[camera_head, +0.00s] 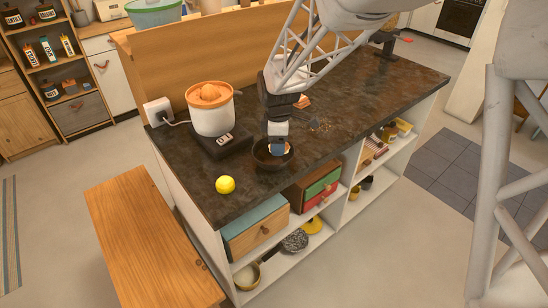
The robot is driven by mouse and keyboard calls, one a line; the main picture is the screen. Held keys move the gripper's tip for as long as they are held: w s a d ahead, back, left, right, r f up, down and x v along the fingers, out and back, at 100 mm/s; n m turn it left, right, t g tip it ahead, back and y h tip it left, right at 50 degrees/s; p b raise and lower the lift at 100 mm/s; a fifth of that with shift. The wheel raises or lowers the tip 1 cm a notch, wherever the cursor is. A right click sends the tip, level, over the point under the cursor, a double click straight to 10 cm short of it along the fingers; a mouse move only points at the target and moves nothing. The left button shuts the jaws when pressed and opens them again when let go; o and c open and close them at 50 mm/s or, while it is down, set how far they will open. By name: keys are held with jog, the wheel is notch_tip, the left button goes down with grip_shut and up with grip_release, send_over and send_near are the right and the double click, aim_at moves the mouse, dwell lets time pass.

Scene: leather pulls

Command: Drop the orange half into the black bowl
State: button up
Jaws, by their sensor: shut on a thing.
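The black bowl (261,161) sits on the dark countertop near its front edge. My gripper (278,147) points down at the bowl from above and is shut on the orange half (270,147). Only small orange patches of the half show beside the fingertips. The fingertips overlap the bowl's opening in this view, and I cannot tell whether the half is above the rim or inside it. The gripper hides part of the bowl.
A white juicer with an orange top (210,108) stands on a dark base to the left of the bowl. A yellow lemon-like ball (225,185) lies at the front left of the countertop (340,115). Orange bits lie behind the gripper. A wooden bench (150,240) stands at the left.

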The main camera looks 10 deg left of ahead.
jog(key=shift+f, duration=0.55)
jog(key=o, duration=1)
jog(key=shift+r, duration=3.9)
